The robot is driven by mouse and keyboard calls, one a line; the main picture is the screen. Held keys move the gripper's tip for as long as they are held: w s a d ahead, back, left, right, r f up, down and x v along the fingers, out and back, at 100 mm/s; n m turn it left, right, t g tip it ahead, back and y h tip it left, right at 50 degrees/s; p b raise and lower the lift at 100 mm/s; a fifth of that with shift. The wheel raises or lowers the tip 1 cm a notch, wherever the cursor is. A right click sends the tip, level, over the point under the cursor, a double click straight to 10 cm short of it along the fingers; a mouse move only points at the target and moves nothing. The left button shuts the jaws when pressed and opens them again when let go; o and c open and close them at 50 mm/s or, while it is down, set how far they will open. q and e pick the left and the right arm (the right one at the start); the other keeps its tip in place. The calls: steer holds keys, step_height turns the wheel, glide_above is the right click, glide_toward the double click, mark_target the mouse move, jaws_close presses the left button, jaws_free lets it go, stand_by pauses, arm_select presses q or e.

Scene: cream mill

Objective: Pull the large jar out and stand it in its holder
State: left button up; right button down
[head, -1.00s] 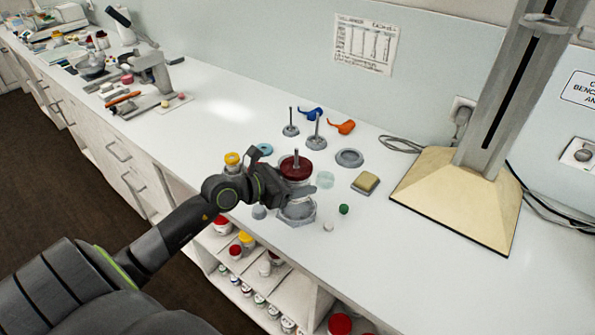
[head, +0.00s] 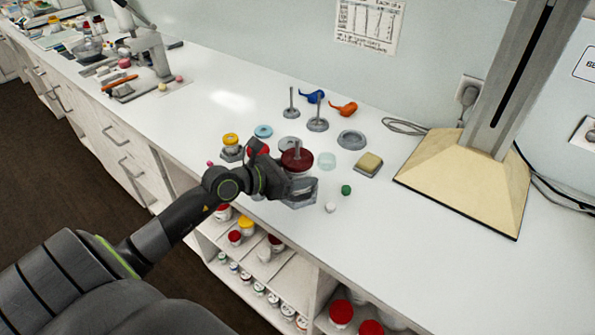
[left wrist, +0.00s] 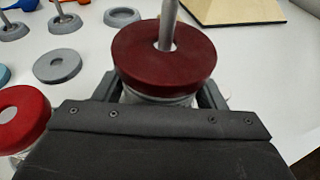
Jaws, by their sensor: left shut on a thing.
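The large jar (head: 296,161) has a dark red lid with a grey rod standing up from its centre. My left gripper (head: 296,181) is shut on its clear body below the lid. The lid also fills the middle of the left wrist view (left wrist: 163,58), where my left gripper (left wrist: 160,97) flanks the jar on both sides. The jar looks upright. A grey faceted holder (head: 303,200) lies just under the jar, partly hidden by my gripper. I cannot tell whether the jar's base touches it. My right gripper is in no view.
A yellow-lidded jar (head: 231,140) stands left of my gripper. Grey stands with rods (head: 317,122), a grey ring (head: 351,139), a sponge block (head: 369,163) and small white and green caps (head: 346,190) lie around. A beige-based column (head: 465,180) stands at right. The front right counter is clear.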

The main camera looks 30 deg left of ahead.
arm_select(q)
steer(key=shift+f+b, duration=0.3)
steer(key=shift+f, duration=0.05)
steer(key=shift+f+b, duration=0.55)
steer(key=shift+f, duration=0.15)
steer(key=o, duration=1.2)
steer(key=shift+c, duration=0.2)
steer(key=shift+o, duration=0.3)
steer(key=shift+o, duration=0.8)
steer(key=shift+s+a+r+p, duration=0.3)
steer(key=shift+s+r+p, duration=0.05)
steer(key=shift+s+p, duration=0.2)
steer(key=shift+r+p+v, duration=0.1)
steer(key=shift+p+v, duration=0.4)
steer(key=shift+v, duration=0.55)
steer(key=shift+r+p+v, duration=0.15)
steer(key=shift+p+v, duration=0.35)
steer(key=shift+v, duration=0.5)
steer(key=shift+p+v, duration=0.55)
steer(key=shift+v, duration=0.85)
steer(key=shift+d+r, duration=0.15)
steer(key=shift+r, duration=0.1)
